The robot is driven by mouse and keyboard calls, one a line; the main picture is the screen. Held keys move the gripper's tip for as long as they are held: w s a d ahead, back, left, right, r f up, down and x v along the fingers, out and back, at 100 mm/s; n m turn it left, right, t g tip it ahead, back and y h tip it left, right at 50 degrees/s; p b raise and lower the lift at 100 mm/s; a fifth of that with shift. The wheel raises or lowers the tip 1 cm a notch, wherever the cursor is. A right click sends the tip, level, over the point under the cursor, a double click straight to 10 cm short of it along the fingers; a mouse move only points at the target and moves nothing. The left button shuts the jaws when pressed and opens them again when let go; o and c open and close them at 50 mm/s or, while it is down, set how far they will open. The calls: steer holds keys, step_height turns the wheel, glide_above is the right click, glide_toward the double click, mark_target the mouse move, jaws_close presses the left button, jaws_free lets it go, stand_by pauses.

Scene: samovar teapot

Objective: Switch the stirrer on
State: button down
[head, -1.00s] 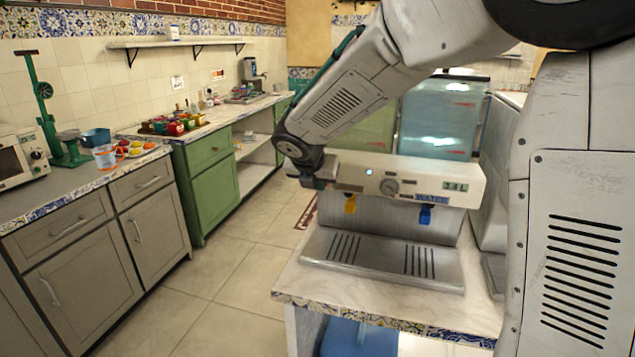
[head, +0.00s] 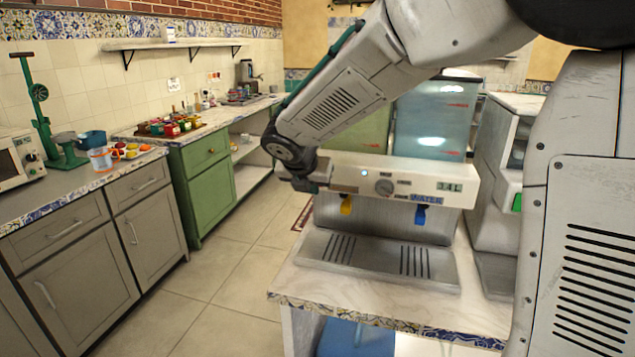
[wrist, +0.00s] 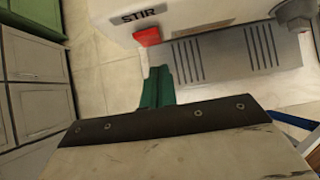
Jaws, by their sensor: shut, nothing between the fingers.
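The drink dispenser (head: 440,185) stands on a marble-topped counter, with a white front panel, a knob and a small lit light. In the wrist view, its side carries a STIR label (wrist: 141,16) with a red switch (wrist: 147,36) below it. My gripper (wrist: 165,72) shows as green fingers, shut and empty, just below the red switch in the picture. A small gap shows between them; I cannot tell the depth. In the head view, my gripper (head: 312,186) is at the panel's left end, and the red switch is hidden.
A yellow tap (head: 346,205) and a blue tap (head: 421,213) hang under the panel, above a slotted drip tray (head: 375,262). Another machine (head: 498,205) stands close on the right. The floor (head: 235,285) left of the counter is clear. Grey and green cabinets line the left wall.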

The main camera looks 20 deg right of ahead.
steer(key=s+a+r, duration=0.5)
steer(key=s, duration=0.2)
steer(key=s+d+f+m+g+y, duration=0.1)
steer(key=s+d+m, duration=0.2)
steer(key=s+m, duration=0.6)
steer(key=s+d+f+m+g+y, duration=0.1)
steer(key=s+d+m+g+y, duration=0.1)
steer(key=s+m, duration=0.8)
steer(key=s+d+f+m+g+y, duration=0.1)
steer(key=s+d+m, duration=0.3)
steer(key=s+m, duration=0.5)
steer(key=shift+s+f+m+g, duration=0.15)
steer(key=shift+s+m+g, duration=0.25)
steer(key=shift+s, duration=0.65)
